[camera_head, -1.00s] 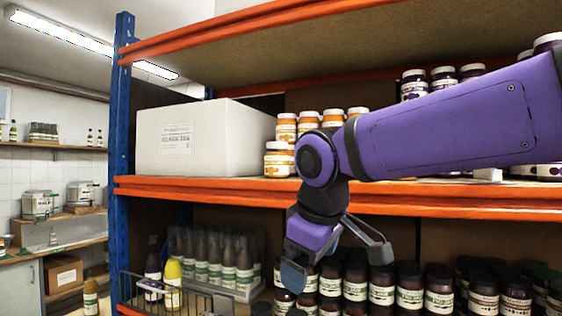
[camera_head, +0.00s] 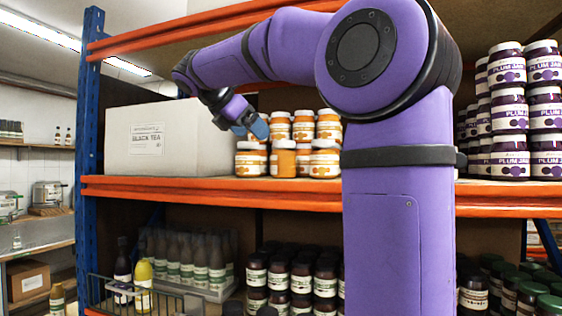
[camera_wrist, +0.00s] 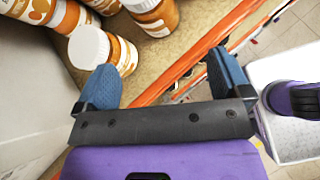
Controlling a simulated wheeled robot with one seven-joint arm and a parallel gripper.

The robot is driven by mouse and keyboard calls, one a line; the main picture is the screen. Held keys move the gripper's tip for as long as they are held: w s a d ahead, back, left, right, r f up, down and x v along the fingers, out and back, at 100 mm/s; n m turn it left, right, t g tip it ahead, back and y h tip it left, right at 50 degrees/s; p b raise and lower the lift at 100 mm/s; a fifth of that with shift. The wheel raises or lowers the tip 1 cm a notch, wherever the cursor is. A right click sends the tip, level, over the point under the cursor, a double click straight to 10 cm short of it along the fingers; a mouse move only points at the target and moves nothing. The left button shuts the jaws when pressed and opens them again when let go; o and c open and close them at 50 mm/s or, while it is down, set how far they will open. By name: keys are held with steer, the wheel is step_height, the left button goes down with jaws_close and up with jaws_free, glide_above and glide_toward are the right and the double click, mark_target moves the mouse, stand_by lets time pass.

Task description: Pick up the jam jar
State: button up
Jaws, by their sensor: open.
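Several orange jars (camera_head: 284,160) stand on the middle shelf beside the white box, some stacked at the back. Their labels are too small to read. At the right, plum jam jars (camera_head: 510,118) are stacked on the same shelf. My gripper (camera_head: 256,127) is open and empty, at the upper front left of the orange jars. In the wrist view, my gripper (camera_wrist: 160,70) has its two blue fingers apart over the shelf edge.
A white black tea box (camera_head: 165,138) stands left of the orange jars. The orange shelf beam (camera_head: 200,192) runs along the front. The lower shelf holds dark jars (camera_head: 290,285), bottles (camera_head: 190,258) and a wire basket (camera_head: 110,292). A blue upright (camera_head: 88,150) bounds the left.

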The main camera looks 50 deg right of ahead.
step_height(320, 180, up, 3)
steer(key=w+d+n+g+h, duration=0.1)
steer(key=w+d+g, duration=0.1)
glide_above(284, 160)
steer(key=w+d, duration=0.1)
steer(key=w, duration=0.2)
steer(key=f, duration=0.5)
steer(key=shift+s+d, duration=0.2)
steer(key=shift+r, duration=0.1)
steer(key=shift+c, duration=0.3)
jaws_close()
